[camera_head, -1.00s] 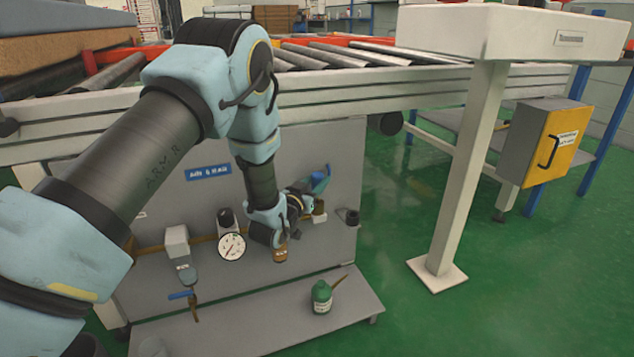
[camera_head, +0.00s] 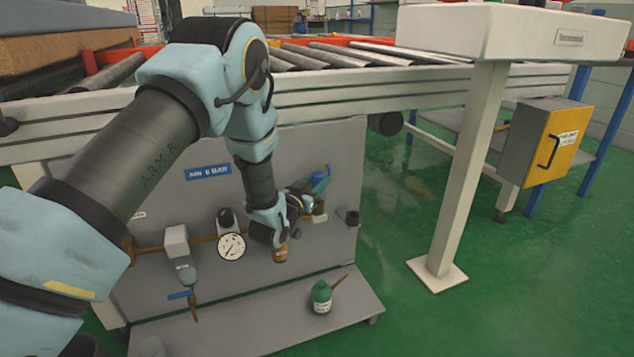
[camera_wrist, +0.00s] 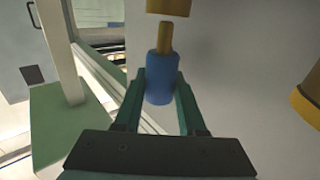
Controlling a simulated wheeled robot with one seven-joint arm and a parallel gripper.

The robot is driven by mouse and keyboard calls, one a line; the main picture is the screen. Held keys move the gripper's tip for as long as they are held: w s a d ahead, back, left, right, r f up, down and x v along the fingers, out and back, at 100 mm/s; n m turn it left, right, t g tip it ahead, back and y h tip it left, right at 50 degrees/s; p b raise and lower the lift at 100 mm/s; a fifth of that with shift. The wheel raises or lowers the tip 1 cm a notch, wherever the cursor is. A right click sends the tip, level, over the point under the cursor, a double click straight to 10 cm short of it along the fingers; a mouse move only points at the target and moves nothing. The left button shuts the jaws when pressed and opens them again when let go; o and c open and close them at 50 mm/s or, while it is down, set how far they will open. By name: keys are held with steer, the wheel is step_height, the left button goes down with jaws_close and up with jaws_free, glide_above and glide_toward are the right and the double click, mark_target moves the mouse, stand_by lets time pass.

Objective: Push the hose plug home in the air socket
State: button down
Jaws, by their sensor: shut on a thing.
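The hose plug (camera_wrist: 160,78) has a blue body and a brass tip. In the wrist view it sits between the two dark green fingers of my gripper (camera_wrist: 162,84), which are shut on its body. The tip points up in the picture at a brass fitting, seemingly the air socket (camera_wrist: 168,6), cut off by the top edge.
A pressure gauge (camera_head: 231,246) and a blue-handled valve (camera_head: 180,295) are on the panel left of my wrist. A green oil can (camera_head: 321,297) stands on the low grey shelf (camera_head: 255,325). A roller conveyor (camera_head: 420,85) runs above.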

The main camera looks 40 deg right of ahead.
steer(key=shift+f+b, duration=1.1)
steer(key=shift+f, duration=0.25)
steer(key=shift+c, duration=2)
jaws_free()
steer(key=shift+a, duration=0.1)
steer(key=p+v, duration=0.2)
steer(key=v, duration=0.8)
steer(key=shift+a, duration=0.3)
steer(key=shift+s, duration=0.1)
